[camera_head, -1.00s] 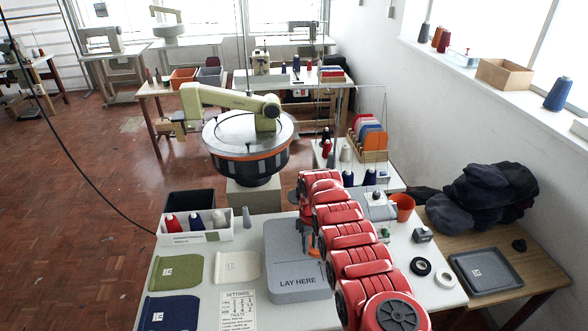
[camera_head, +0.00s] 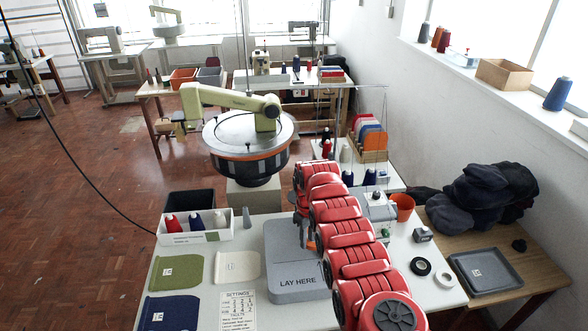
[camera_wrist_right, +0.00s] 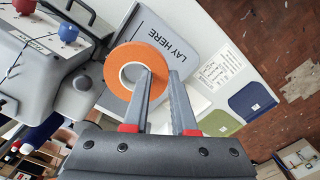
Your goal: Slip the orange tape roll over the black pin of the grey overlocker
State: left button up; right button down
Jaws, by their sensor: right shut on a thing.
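The orange tape roll (camera_wrist_right: 119,82) is in the right wrist view, held by my right gripper (camera_wrist_right: 160,77). One finger lies at the roll's hole and the other outside its rim. The grey overlocker (camera_wrist_right: 34,70) stands left of the roll in that view, apart from it. In the head view the overlocker (camera_head: 379,207) shows partly behind my red right arm. I cannot make out the black pin clearly in either view. In the head view the arm mostly hides the gripper and roll. My left gripper is not in view.
The grey "LAY HERE" board (camera_head: 287,287) lies on the white table. Green (camera_head: 176,270) and navy (camera_head: 168,312) fabric pieces lie to its left. An orange cup (camera_head: 402,207), a black roll (camera_head: 421,266) and a white roll (camera_head: 445,280) are right of the arm.

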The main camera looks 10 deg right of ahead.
jog(key=shift+w+d+r, duration=0.1)
jog(key=shift+w+r, duration=0.05)
jog(key=shift+r, duration=0.05)
jog(key=shift+r, duration=0.15)
jog(key=shift+r+n, duration=0.25)
jog(key=shift+n, duration=0.15)
jog(key=shift+w+r, duration=0.1)
jog(key=shift+r, duration=0.1)
jog(key=shift+r+n, duration=0.5)
jog(key=shift+r, duration=0.05)
